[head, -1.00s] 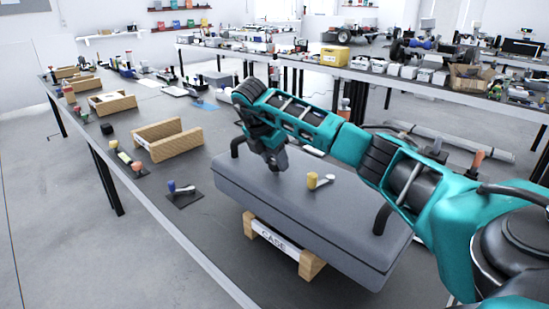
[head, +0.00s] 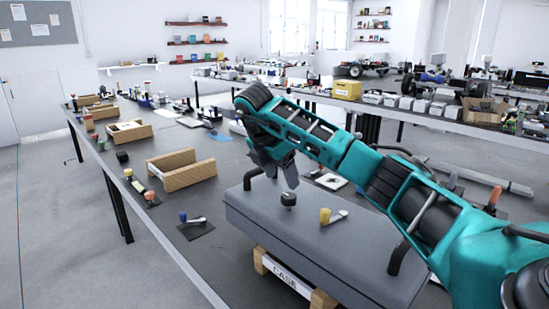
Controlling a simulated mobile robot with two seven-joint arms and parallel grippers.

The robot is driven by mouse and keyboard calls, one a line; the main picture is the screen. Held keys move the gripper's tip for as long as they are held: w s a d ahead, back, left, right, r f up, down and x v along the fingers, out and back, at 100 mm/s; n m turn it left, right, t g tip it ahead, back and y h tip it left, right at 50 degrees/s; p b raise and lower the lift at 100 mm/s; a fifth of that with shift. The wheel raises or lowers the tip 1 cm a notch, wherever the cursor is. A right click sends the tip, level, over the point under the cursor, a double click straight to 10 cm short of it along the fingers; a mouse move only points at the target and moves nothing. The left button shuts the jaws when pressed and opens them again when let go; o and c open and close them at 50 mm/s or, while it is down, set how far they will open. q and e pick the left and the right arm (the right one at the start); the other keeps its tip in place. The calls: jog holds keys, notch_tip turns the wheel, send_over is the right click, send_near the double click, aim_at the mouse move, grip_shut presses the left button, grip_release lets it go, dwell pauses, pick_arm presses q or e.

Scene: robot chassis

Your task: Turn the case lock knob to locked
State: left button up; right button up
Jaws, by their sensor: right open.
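The case (head: 300,243) is a grey flat box with a "CASE" label at its front. Its lid carries a round black knob (head: 288,200) with a small pale mark on top and a yellow knob (head: 325,216) with a pale lever pointing right. No lock wording is legible, so I cannot tell which one is the lock knob. My right gripper (head: 281,177) is open and empty, pointing down, just above and behind the black knob in the picture, apparently apart from it. My left gripper is not in view.
Black handles (head: 398,258) stand up at the case's ends. Wooden supports (head: 322,299) lie under it. Left of it are a blue-knobbed lever on a dark plate (head: 193,225) and an empty wooden cradle (head: 181,170). Small knobs line the table's left edge.

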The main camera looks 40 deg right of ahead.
jog(key=v, duration=0.6)
jog(key=shift+p, duration=0.3)
